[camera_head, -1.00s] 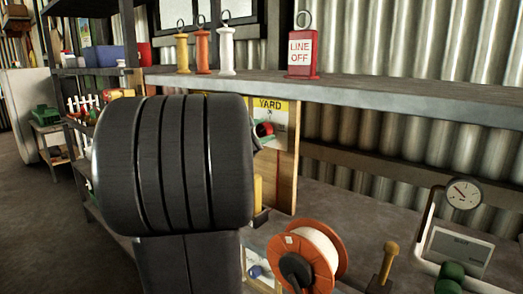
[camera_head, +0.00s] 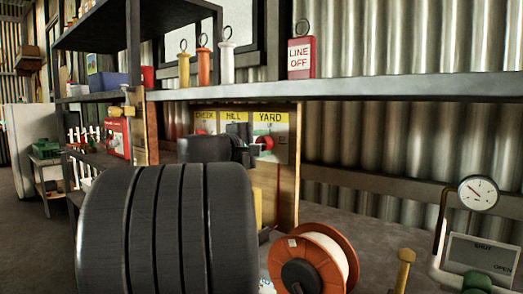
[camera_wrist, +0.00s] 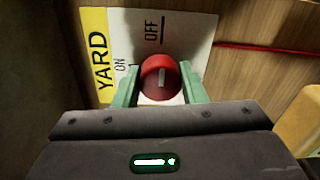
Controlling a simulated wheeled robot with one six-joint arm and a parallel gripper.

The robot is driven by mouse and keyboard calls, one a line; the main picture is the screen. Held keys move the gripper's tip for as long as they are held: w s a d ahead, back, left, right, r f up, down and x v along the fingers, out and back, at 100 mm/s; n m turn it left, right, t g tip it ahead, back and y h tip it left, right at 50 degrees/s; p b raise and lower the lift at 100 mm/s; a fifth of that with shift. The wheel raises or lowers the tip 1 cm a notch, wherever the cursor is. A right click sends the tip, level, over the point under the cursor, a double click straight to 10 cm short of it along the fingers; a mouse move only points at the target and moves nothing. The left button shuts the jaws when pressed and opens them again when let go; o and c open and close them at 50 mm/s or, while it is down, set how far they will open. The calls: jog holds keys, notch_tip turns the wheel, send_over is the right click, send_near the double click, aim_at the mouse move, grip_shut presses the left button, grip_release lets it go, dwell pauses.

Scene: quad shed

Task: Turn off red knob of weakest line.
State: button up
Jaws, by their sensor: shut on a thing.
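The red YARD knob (camera_wrist: 152,68) is between the green fingers of my gripper (camera_wrist: 160,86) in the wrist view, which are shut on it from both sides. The HILL knob is hidden behind my wrist.
A shelf (camera_head: 400,88) runs above the panel and holds a red LINE OFF tag (camera_head: 301,57) and several coloured handles. An orange reel (camera_head: 325,250), a yellow-topped post (camera_head: 405,257) and a gauge (camera_head: 479,193) stand on the bench at right.

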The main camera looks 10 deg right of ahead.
jog(key=shift+f, duration=0.1)
dwell(0.3)
jog(key=o, duration=1)
jog(key=p+v, duration=0.2)
jog(key=v, duration=1.1)
jog(key=shift+s+a, duration=0.3)
jog(key=b+x, duration=0.2)
jog(key=x, duration=1.2)
jog(key=shift+a, duration=0.15)
